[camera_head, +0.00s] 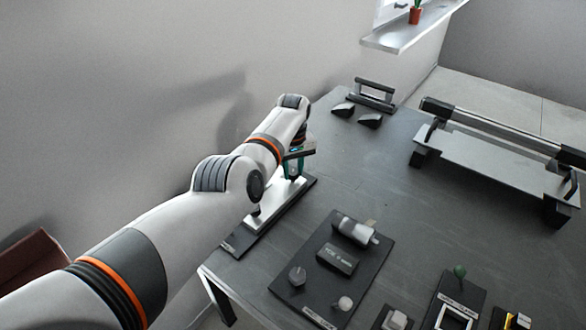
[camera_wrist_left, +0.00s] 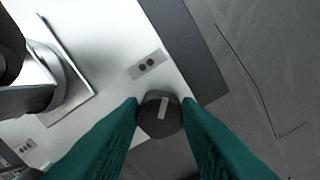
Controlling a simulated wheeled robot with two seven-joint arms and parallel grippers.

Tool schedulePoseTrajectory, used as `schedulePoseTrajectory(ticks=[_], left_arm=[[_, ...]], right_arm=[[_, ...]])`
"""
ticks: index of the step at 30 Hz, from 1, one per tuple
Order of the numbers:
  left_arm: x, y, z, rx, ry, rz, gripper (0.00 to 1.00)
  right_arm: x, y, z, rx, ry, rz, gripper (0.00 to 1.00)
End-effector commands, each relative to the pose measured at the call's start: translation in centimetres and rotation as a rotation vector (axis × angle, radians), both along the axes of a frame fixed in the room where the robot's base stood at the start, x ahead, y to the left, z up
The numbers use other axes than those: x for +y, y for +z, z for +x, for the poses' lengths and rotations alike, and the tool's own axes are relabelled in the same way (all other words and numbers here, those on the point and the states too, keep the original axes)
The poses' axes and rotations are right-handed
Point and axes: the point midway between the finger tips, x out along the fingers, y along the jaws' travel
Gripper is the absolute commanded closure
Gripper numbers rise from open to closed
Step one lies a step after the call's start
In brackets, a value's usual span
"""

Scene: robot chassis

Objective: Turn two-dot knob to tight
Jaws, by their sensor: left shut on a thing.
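The two-dot knob (camera_wrist_left: 160,120) is a dark round knob with a pale pointer line, seen in the left wrist view. A small grey label with two dots (camera_wrist_left: 147,64) lies beside it on the pale plate (camera_wrist_left: 108,30). My left gripper (camera_wrist_left: 160,104) has its teal fingers on both sides of the knob and is shut on it. In the head view my left gripper (camera_head: 293,170) is at the far end of the plate (camera_head: 284,205), and the knob is hidden there. My right gripper is in neither view.
A dark board (camera_head: 290,285) with several fixtures lies in front of the plate. A raised grey rack (camera_head: 490,160) stands at the right, and black blocks (camera_head: 370,121) at the back. The table middle (camera_head: 385,180) is clear. A wall runs close along the left.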

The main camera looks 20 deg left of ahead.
Motion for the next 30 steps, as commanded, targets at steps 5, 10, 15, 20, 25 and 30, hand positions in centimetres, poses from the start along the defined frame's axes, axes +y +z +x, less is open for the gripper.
schedulePoseTrajectory(ticks=[5, 10, 15, 20, 25, 30], left_arm=[[0.0, 0.1, 0.1, -0.003, 0.001, -0.002, 0.65], [0.0, 0.1, 0.0, -0.002, 0.001, -0.001, 0.48], [0.0, 0.0, 0.0, -0.001, 0.001, -0.001, 0.48], [0.0, 1.0, 0.0, -0.001, 0.002, 0.000, 0.48], [0.0, 4.0, 0.1, -0.005, 0.002, 0.000, 0.48], [0.0, 7.6, 0.1, -0.006, 0.002, 0.000, 0.48]], right_arm=[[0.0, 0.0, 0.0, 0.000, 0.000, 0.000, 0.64], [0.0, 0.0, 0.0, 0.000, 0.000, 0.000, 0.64], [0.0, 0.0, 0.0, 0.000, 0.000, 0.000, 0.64], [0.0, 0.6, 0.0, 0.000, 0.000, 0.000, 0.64], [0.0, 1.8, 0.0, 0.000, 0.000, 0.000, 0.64], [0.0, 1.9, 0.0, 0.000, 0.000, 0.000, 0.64]])
